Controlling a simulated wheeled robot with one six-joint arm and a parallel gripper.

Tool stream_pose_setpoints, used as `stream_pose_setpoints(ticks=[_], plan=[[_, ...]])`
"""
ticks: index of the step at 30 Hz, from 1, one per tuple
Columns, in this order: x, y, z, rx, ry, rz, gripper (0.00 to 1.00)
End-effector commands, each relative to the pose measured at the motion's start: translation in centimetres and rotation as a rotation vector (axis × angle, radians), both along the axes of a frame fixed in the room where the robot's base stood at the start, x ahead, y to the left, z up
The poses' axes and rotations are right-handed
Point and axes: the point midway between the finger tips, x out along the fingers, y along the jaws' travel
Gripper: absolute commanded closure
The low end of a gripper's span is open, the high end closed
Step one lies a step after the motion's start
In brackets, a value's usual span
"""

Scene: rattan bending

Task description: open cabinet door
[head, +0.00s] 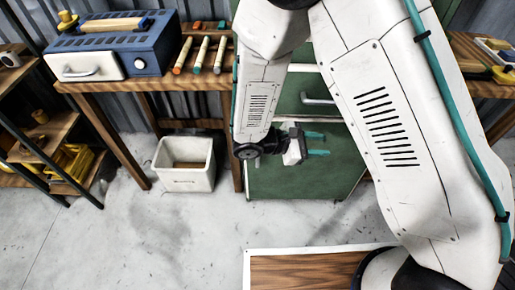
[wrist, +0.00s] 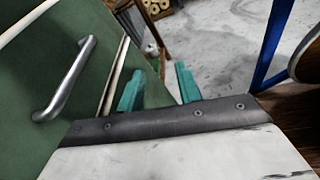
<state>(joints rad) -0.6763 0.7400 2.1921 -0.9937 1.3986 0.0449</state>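My arm hides part of the cabinet.
A white bin (head: 185,180) stands on the floor left of the cabinet. A workbench (head: 150,81) holds a blue box (head: 135,45) and several tools. A framed wooden board (head: 305,272) lies at the front. The floor (head: 130,235) at left front is clear.

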Motion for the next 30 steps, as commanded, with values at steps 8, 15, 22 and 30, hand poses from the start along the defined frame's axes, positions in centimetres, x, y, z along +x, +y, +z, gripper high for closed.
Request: stream_pose_setpoints(ticks=[8,15,22,30], plan=[[4.1,6.4,-11.8,-0.262,0.098,0.544,0.65],[6.4,13.7,-20.5,-0.376,0.073,1.022,0.65],[8.2,18.0,-21.2,-0.385,-0.015,1.21,0.65],[11.9,17.3,-21.0,-0.384,-0.026,1.217,0.65]])
